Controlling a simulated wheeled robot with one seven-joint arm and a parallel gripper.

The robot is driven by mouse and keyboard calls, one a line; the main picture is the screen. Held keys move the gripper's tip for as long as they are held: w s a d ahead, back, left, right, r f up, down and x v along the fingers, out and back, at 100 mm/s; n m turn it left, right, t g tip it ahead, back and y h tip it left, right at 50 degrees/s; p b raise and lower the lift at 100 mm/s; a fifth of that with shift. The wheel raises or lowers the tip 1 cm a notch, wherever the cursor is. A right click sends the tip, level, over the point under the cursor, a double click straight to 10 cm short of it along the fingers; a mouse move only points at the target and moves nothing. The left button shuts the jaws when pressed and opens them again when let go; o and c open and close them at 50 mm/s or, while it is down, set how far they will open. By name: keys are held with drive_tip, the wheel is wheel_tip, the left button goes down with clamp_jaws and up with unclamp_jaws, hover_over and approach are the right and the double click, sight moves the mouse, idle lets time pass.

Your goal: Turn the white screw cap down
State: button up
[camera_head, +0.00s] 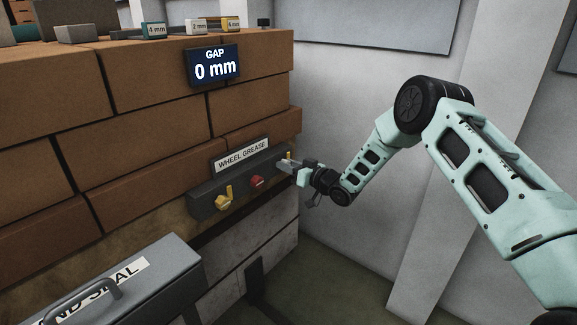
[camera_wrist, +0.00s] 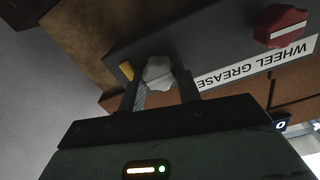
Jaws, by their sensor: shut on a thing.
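The white screw cap (camera_wrist: 157,70) sits on the dark grey WHEEL GREASE panel, between the two fingers of my gripper (camera_wrist: 159,86) in the wrist view. The gripper is shut on it, and the fingers hide its sides. In the head view my gripper (camera_head: 290,167) reaches the right end of the panel (camera_head: 205,203) from the right. The cap cannot be made out clearly there. A small yellow peg (camera_wrist: 126,71) stands beside the cap.
A red knob (camera_head: 257,182) and a yellow lever (camera_head: 224,198) are on the same panel, left of my gripper. A display (camera_head: 214,66) on the brick wall reads GAP 0 mm. A grey lidded box (camera_head: 165,268) stands at the lower left.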

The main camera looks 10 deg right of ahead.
drive_tip(key=shift+s+f, duration=0.1)
drive_tip(key=shift+f, duration=0.1)
drive_tip(key=o, duration=0.9)
drive_tip(key=shift+o, duration=0.3)
drive_tip(key=shift+r, duration=0.1)
drive_tip(key=shift+d, duration=0.1)
drive_tip(key=p+v, duration=0.2)
drive_tip(key=v, duration=1.5)
drive_tip(key=shift+s, duration=0.15)
drive_tip(key=shift+r, duration=0.1)
